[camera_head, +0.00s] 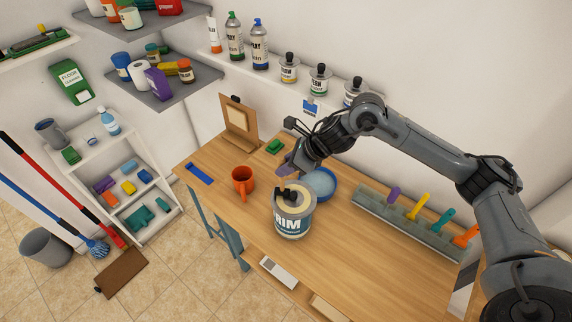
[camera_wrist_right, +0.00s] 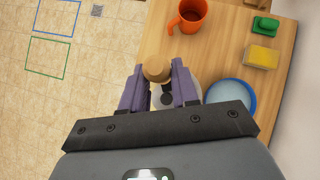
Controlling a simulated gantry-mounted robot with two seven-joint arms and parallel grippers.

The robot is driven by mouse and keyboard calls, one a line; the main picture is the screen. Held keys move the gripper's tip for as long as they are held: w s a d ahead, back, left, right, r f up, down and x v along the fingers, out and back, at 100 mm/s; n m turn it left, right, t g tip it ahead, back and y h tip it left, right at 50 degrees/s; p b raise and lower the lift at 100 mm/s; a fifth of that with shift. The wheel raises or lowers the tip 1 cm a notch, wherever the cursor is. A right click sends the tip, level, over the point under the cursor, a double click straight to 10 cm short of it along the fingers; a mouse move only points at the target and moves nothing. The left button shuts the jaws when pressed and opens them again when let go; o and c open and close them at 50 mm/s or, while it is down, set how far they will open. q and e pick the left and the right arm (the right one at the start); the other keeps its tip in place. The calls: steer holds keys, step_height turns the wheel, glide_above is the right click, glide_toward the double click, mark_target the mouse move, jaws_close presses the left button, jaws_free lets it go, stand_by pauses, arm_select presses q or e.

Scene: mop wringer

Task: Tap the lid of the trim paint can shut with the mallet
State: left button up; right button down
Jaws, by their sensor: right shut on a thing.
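The trim paint can (camera_head: 292,226) stands upright on the workbench, its label facing the front. Its pale round lid (camera_head: 303,203) lies on top, with dark parts over it. I cannot tell from here whether it is fully seated. My right gripper (camera_head: 284,166) is just behind and above the can, with purple fingers. In the right wrist view my right gripper (camera_wrist_right: 158,78) is shut on a tan, round-ended piece, apparently the mallet (camera_wrist_right: 157,69). The can top shows partly below it, and much of the mallet is hidden. My left gripper is not in view.
An orange mug (camera_head: 242,181) stands left of the can. A blue-rimmed bowl (camera_head: 322,184) is close on its right. A rack with coloured handles (camera_head: 400,216) is at the right. The bench's front right is clear.

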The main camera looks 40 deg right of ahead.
mark_target(281, 158)
steer(key=shift+r, duration=0.15)
steer(key=shift+r+p, duration=1.25)
steer(key=shift+r, duration=0.8)
steer(key=shift+r+p, duration=1.45)
steer(key=shift+r, duration=0.5)
